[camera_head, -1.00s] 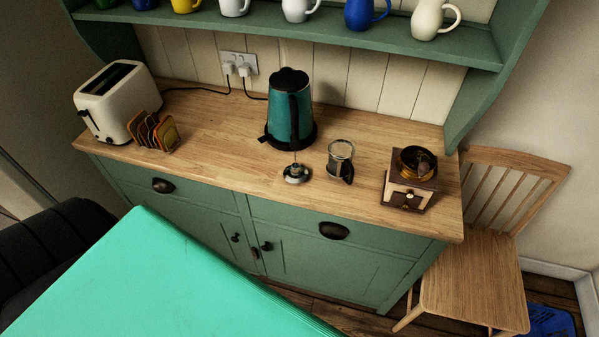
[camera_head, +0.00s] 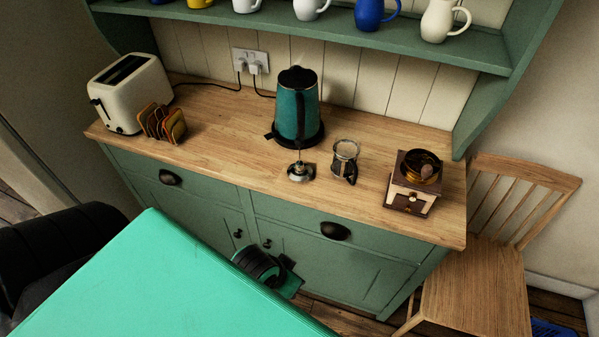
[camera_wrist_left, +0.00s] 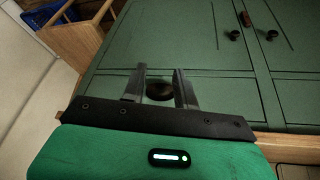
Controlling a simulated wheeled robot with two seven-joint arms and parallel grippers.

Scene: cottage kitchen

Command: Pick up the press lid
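The press lid (camera_head: 301,173) is a small silver and dark disc with a thin upright rod, standing on the wooden worktop in front of the teal kettle. The glass press jug (camera_head: 345,160) with a dark handle stands to its right, apart from it. Part of my arm shows low in front of the cabinet doors in the head view; its fingers are not visible there. In the left wrist view my left gripper (camera_wrist_left: 160,88) has its fingers apart and empty, with a dark drawer pull (camera_wrist_left: 160,91) seen between them. The lid is not in that view. My right gripper is not in view.
The teal kettle (camera_head: 297,108) stands close behind the lid. A wooden coffee grinder (camera_head: 414,183) is at the right, a toaster (camera_head: 130,92) and toast rack (camera_head: 161,122) at the left. The worktop (camera_head: 225,145) is clear left of the lid. A chair (camera_head: 480,280) stands at the right.

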